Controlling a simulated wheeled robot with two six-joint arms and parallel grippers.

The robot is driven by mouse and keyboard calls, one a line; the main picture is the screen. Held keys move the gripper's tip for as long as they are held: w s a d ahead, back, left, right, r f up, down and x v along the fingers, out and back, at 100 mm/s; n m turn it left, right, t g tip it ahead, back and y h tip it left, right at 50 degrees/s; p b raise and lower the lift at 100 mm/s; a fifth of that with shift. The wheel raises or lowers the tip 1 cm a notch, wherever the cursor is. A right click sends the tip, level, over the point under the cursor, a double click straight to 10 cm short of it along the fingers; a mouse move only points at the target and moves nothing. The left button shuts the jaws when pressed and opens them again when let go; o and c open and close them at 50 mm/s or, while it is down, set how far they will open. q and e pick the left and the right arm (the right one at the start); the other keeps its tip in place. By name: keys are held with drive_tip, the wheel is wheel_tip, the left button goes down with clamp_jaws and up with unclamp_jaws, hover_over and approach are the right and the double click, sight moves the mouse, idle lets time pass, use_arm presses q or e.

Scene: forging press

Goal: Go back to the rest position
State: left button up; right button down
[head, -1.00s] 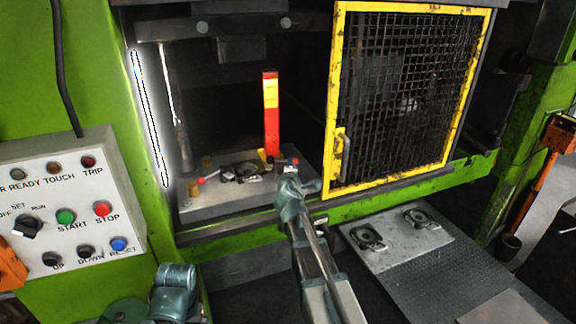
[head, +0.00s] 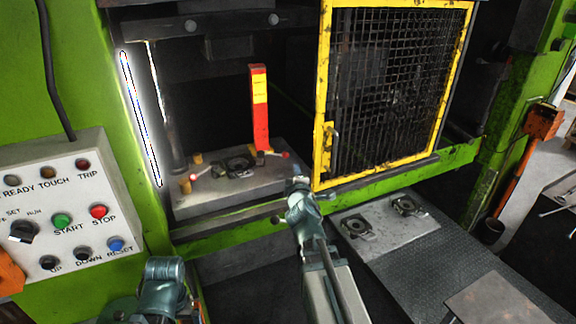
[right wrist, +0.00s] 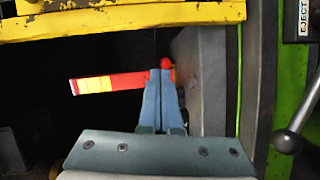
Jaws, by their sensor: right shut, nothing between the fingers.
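My right gripper (head: 299,184) is in front of the press opening, just left of the yellow mesh gate (head: 395,95). In the right wrist view its two fingers (right wrist: 160,75) are together, with nothing seen between them. Behind the fingertips stand the red and yellow safety block (head: 259,105) and a red knob, which also show in the right wrist view. The block stands upright on the press bed (head: 232,195), beside a dark die (head: 238,166). Part of my left arm shows at the bottom left; its gripper is not seen.
The control panel (head: 60,205) with its buttons is at the left. The gate's lower frame and the green front beam (head: 385,182) are close to the right arm. A plate with two dark die parts (head: 385,217) lies at the lower right. A lever with a ball end (right wrist: 287,142) shows in the right wrist view.

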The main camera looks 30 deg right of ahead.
drive_tip(key=shift+s+d, duration=0.25)
drive_tip(key=shift+s, duration=0.4)
drive_tip(key=s+a+f+m+g+y, duration=0.2)
drive_tip(key=s+a+f+m+g, duration=0.3)
drive_tip(key=f, duration=0.3)
drive_tip(key=s+a+f+m+g+y, duration=0.25)
drive_tip(key=a+f+m+g, duration=0.25)
drive_tip(key=a+f, duration=0.25)
drive_tip(key=s+a+f+n+g+b, duration=0.1)
drive_tip(key=s+a+f+g+b, duration=0.1)
drive_tip(key=s+a+f, duration=0.2)
drive_tip(key=s+a+f+n+g+b, duration=0.1)
drive_tip(key=s+a+f+g+b, duration=0.2)
drive_tip(key=s+a, duration=0.7)
drive_tip(key=a+f+y, duration=0.1)
drive_tip(key=a+f, duration=0.1)
drive_tip(key=a, duration=0.3)
drive_tip(key=shift+b, duration=0.35)
